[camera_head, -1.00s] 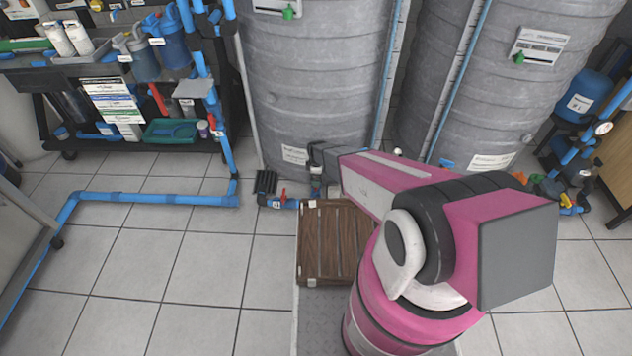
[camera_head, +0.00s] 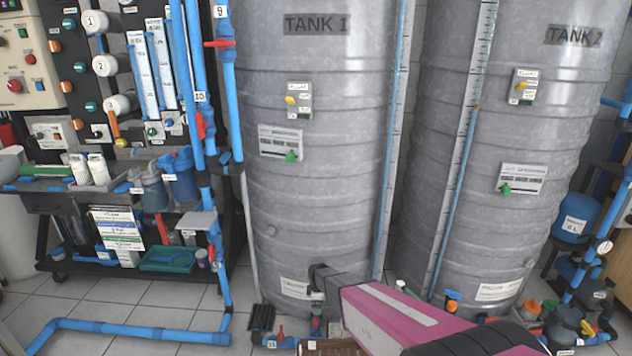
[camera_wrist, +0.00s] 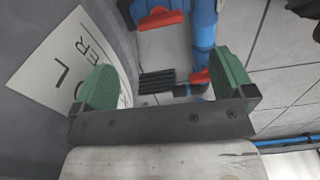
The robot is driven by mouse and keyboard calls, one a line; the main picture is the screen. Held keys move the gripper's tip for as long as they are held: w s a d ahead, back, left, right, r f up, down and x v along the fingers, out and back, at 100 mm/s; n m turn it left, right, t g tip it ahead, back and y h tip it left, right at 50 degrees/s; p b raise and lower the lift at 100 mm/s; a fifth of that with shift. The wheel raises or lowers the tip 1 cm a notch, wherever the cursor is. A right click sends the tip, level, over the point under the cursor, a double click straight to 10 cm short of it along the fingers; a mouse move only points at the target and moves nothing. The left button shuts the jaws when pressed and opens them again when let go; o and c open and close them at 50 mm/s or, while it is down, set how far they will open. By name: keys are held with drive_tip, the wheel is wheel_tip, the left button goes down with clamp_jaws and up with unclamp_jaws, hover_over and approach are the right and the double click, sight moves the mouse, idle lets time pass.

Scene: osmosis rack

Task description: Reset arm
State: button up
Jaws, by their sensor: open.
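My pink arm (camera_head: 395,318) reaches from the bottom right of the head view toward the foot of Tank 1 (camera_head: 318,215). My gripper (camera_head: 318,275) is at the arm's far end, low in front of the tank; its fingers are hard to make out there. In the wrist view my gripper (camera_wrist: 168,88) is open, with two green pads set wide apart. No object is held between them. Past the pads are a blue pipe (camera_wrist: 203,28) with red valve handles, a dark ribbed piece and floor tiles.
Tank 2 (camera_head: 505,170) stands to the right. A rack (camera_head: 130,195) with bottles, pipes and a green tray (camera_head: 168,259) stands left. A blue pipe (camera_head: 130,328) crosses the floor. A brown crate (camera_head: 330,346) lies below my arm. Bare tiles (camera_head: 75,298) show at left.

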drive_tip(key=s+d+r+m, duration=0.5)
drive_tip(key=s+d+r, duration=0.1)
drive_tip(key=r, duration=0.5)
drive_tip(key=s+d+r+m, duration=0.6)
drive_tip(key=r, duration=0.5)
drive_tip(key=s+d+r+m, duration=0.6)
drive_tip(key=r, duration=0.5)
drive_tip(key=shift+s, duration=0.2)
drive_tip(key=shift+d, duration=0.1)
